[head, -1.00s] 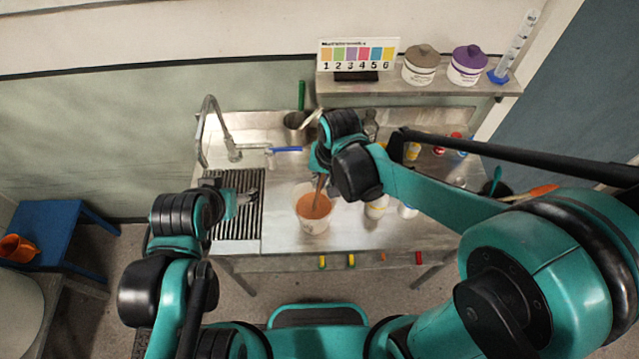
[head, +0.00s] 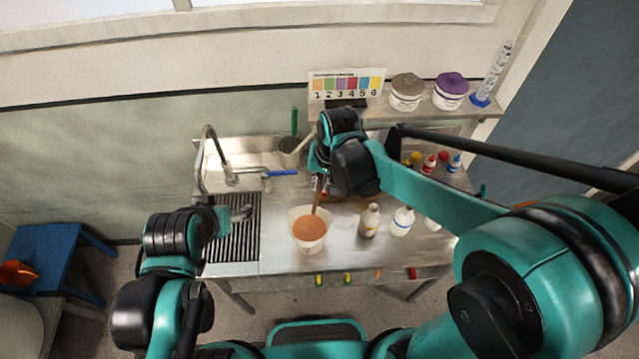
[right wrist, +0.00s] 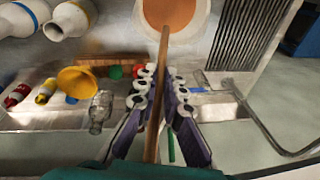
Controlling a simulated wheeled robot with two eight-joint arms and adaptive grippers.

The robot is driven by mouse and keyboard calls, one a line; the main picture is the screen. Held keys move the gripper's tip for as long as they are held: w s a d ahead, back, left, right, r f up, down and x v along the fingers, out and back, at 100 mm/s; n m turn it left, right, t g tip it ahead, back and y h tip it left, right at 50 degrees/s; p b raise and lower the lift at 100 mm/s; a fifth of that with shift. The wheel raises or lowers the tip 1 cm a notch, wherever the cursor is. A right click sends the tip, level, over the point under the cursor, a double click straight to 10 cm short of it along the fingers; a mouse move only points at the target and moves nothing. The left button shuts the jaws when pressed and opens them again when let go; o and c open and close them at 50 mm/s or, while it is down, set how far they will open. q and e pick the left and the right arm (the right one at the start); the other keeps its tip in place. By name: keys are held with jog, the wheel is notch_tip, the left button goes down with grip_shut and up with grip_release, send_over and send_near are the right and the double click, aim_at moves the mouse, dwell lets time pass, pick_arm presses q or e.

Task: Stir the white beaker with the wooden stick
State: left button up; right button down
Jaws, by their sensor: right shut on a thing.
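The white beaker (head: 311,245) stands on the metal counter and holds orange-brown liquid (head: 309,228). It shows at the top of the right wrist view, cut off by the frame edge (right wrist: 143,24). My right gripper (head: 320,188) is shut on the wooden stick (head: 317,203), behind and above the beaker. In the right wrist view the stick (right wrist: 163,55) runs between the fingers (right wrist: 157,103) and over the rim, its far end at the liquid. How deep it dips I cannot tell. My left gripper (head: 246,213) is over the drain grate; its jaw state is unclear.
White bottles (head: 402,221) stand right of the beaker, with small coloured bottles (head: 430,163) farther back. The ribbed drain grate (head: 234,243) and faucet (head: 214,148) are at left. A shelf behind holds lidded jars (head: 406,91) and a numbered colour card (head: 346,86).

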dwell(0.5)
notch_tip(320, 180, up, 11)
jog(key=p, duration=0.8)
